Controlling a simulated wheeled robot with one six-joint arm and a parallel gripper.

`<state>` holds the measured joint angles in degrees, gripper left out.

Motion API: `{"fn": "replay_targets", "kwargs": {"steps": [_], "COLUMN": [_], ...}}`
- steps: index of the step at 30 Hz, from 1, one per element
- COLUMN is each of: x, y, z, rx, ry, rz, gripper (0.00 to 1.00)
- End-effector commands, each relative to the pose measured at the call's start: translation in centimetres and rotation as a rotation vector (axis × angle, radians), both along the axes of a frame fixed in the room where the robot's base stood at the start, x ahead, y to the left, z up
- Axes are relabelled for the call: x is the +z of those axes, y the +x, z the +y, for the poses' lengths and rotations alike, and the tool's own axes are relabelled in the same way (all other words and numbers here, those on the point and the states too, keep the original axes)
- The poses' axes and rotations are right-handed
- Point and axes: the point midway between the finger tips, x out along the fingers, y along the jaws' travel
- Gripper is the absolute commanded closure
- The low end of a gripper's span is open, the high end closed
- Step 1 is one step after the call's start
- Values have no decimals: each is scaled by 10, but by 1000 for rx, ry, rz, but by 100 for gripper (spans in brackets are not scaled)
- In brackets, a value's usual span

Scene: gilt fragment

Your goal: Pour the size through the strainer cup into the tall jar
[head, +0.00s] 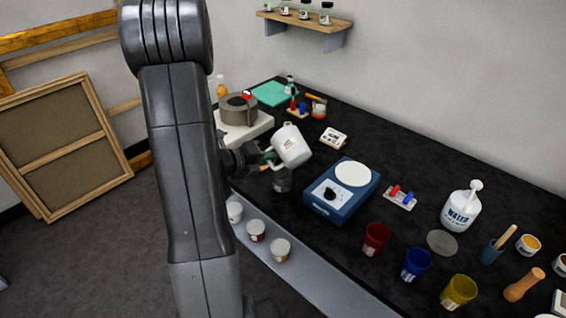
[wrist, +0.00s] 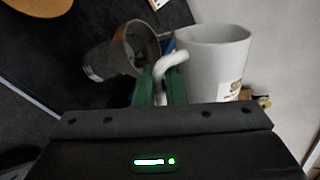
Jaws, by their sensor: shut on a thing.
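My gripper (head: 269,157) is shut on the handle of a white jug (head: 291,146), which is tilted in the head view. In the wrist view, the green fingers of my gripper (wrist: 160,88) close on the handle of the jug (wrist: 218,60), with its open mouth showing. The dark, see-through tall jar (head: 282,183) stands below the jug at the bench's near edge. In the wrist view a grey vessel, seemingly the jar (wrist: 103,61), is left of the jug with a round rim. I cannot clearly separate the strainer cup from it. No stream of size is visible.
A grey round pot (head: 238,109) sits on a pale block behind my gripper. Red (head: 376,239), blue (head: 416,264) and yellow (head: 459,291) cups line the near right edge.

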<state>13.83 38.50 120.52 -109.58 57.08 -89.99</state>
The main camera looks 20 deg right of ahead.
Motion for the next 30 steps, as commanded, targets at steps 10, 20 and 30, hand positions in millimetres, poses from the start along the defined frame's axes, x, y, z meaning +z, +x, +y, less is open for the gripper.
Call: {"fn": "replay_targets", "kwargs": {"steps": [10, 20, 30], "x": [-3, -18, -8], "y": [-2, 0, 2], "z": [0, 0, 0], "rx": [0, 1, 1], "ry": [-2, 29, 49], "rz": [-4, -228, -346], "gripper": [100, 100, 100]}}
